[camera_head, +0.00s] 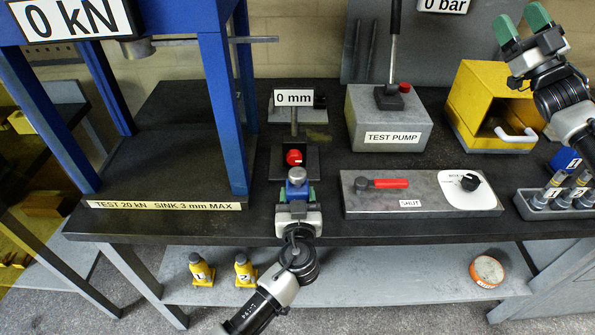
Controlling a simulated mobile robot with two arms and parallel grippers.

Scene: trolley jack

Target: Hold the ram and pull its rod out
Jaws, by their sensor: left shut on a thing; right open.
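The ram (297,188) is a small blue body with a grey round top, near the front edge of the bench. My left gripper (297,194) is shut on it, with green fingertips on both sides of the body. The lower part of the ram is hidden by the gripper. The grey top (297,174) points up; I cannot tell how far any rod stands out. My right gripper (521,24) is open and empty, raised at the top right, far from the ram.
Behind the ram are a red knob (294,157) and a "0 mm" gauge (294,98). A blue press frame (226,110) stands left. The test pump (388,130), yellow box (490,95) and a grey valve plate (420,203) with red lever stand right. Numbered cylinders (560,190) are far right.

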